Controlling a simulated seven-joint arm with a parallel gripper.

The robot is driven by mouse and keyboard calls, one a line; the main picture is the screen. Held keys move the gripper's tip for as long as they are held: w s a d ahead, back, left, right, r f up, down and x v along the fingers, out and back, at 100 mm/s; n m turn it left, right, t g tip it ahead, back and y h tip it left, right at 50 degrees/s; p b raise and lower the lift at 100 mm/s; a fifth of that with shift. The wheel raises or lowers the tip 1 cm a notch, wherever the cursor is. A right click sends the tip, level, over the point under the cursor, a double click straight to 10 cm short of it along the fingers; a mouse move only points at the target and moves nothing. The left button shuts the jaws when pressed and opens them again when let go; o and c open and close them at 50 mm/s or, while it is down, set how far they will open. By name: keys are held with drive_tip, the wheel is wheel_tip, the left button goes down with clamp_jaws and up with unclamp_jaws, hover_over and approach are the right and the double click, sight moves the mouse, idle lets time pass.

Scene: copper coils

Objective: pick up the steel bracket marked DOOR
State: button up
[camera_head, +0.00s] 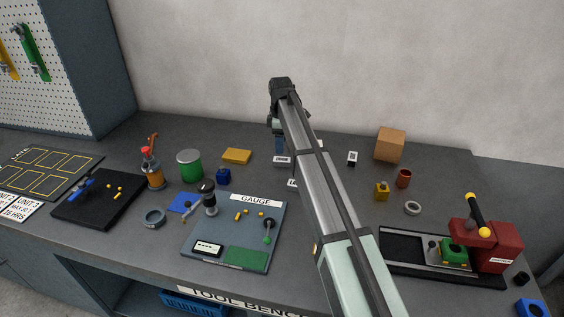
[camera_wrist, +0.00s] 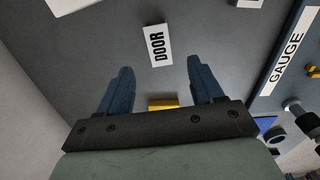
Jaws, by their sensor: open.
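The bracket marked DOOR shows in the wrist view as a white label plate (camera_wrist: 158,46) with black lettering, lying on the grey bench top. It lies just beyond the fingertips, roughly centred between them. My gripper (camera_wrist: 159,68) is open and empty, its two dark blue fingers spread apart. In the head view my gripper (camera_head: 279,146) hangs over the back middle of the bench. A white label (camera_head: 282,160) sits just below it there and appears to be the same plate, its lettering too small to read. Any steel part of the bracket is not distinguishable.
Another white label (camera_head: 292,183) is partly hidden by my arm. A yellow block (camera_head: 236,156), blue block (camera_head: 223,176) and green can (camera_head: 189,165) stand left. The GAUGE board (camera_head: 277,230) lies in front. A small white-topped piece (camera_head: 352,158) and wooden cube (camera_head: 390,144) stand right.

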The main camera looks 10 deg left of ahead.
sight(282, 159)
drive_tip(key=shift+d+f, duration=0.2)
drive_tip(key=shift+f, duration=3.25)
drive_tip(key=shift+c, duration=0.5)
drive_tip(key=c, duration=1)
